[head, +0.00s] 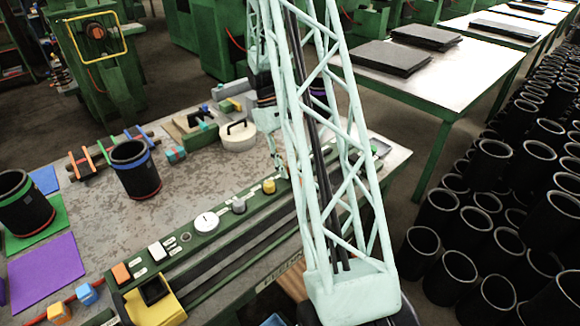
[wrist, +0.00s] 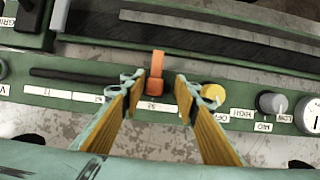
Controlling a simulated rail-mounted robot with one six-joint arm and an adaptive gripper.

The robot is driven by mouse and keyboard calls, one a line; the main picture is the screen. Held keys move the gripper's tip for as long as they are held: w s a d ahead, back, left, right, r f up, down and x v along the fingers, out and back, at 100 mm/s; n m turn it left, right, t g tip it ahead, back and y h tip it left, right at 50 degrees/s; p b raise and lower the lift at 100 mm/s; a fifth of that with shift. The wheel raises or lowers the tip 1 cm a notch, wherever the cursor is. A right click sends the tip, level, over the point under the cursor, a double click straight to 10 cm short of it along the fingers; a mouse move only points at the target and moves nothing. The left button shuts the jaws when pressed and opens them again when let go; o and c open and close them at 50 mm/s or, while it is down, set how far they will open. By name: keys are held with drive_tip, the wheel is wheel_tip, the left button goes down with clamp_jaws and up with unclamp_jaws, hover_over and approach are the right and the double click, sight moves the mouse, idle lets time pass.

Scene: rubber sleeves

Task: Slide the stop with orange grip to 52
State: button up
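The stop with an orange grip (wrist: 155,72) stands on the green rail panel (wrist: 60,92) in the wrist view, at the right end of a dark slot (wrist: 75,76). A white label that seems to read 52 (wrist: 155,107) is right below it; another label at the left seems to read 11 (wrist: 45,91). My gripper (wrist: 160,82) is open, its two yellow-lined fingers on either side of the orange grip. The grip is nearer the left fingertip; I cannot tell if they touch. In the head view my lattice arm hides the stop.
A yellow knob (wrist: 213,94), a grey knob (wrist: 271,103) and a white dial (wrist: 310,116) sit right of the stop. In the head view, black sleeves (head: 135,168) stand on the bench at left, and many more crowd the floor at right.

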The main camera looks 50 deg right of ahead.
drive_tip(key=shift+d+r, duration=0.2)
drive_tip(key=shift+v, duration=0.9)
drive_tip(key=v, duration=1)
drive_tip(key=shift+a, duration=0.15)
